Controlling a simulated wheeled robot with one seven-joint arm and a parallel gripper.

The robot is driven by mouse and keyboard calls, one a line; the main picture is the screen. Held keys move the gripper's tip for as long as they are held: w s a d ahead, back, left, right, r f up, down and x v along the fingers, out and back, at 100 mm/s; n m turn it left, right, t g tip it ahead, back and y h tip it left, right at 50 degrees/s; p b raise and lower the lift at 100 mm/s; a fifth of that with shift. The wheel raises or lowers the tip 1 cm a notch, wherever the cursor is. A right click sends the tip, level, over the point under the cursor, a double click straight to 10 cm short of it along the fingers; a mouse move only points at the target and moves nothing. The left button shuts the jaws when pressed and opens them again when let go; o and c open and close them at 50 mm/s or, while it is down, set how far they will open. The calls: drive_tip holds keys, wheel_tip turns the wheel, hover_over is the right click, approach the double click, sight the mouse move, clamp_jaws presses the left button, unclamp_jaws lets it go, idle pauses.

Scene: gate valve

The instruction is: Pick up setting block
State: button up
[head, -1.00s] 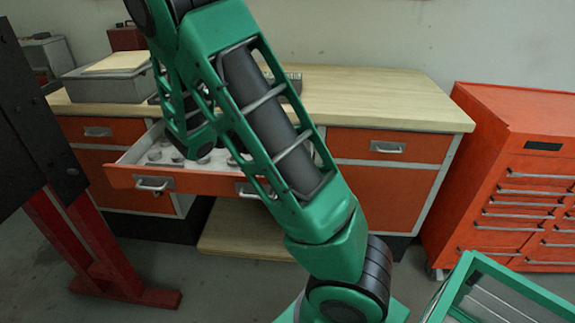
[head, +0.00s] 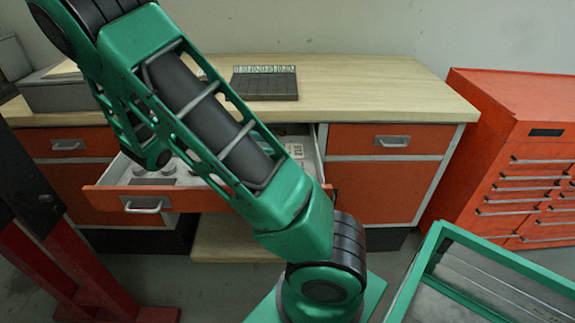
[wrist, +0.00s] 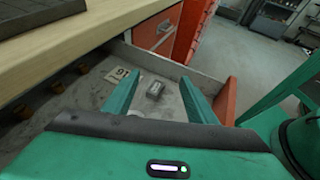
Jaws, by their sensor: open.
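In the wrist view a small dark grey block (wrist: 155,89), which could be the setting block, lies on the floor of the open drawer. My gripper (wrist: 160,80) is open, with its two green fingers pointing into the drawer. The block shows between the fingers, near their tips, and nothing visible is held. I cannot tell how high the fingers are above it. A pale number card (wrist: 117,75) lies to the left of the left finger. In the head view the open drawer (head: 105,199) is partly hidden by my arm, and my gripper is not visible there.
The drawer's grey side wall (wrist: 190,67) and orange front (wrist: 230,100) bound the space. Several brown round pieces (wrist: 82,68) stand at the left. The bench top (head: 380,85) overhangs the back and carries a dark rack (head: 265,82). A red tool cabinet (head: 520,150) stands right.

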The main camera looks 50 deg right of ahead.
wheel_tip(320, 180, down, 6)
drive_tip(key=shift+f, duration=0.25)
drive_tip(key=shift+x, duration=0.95)
drive_tip(key=shift+f+x, duration=0.1)
drive_tip(key=shift+x, duration=1.35)
drive_tip(key=shift+f+x, duration=0.15)
drive_tip(key=shift+x, duration=1.3)
drive_tip(key=shift+a, duration=0.1)
clamp_jaws()
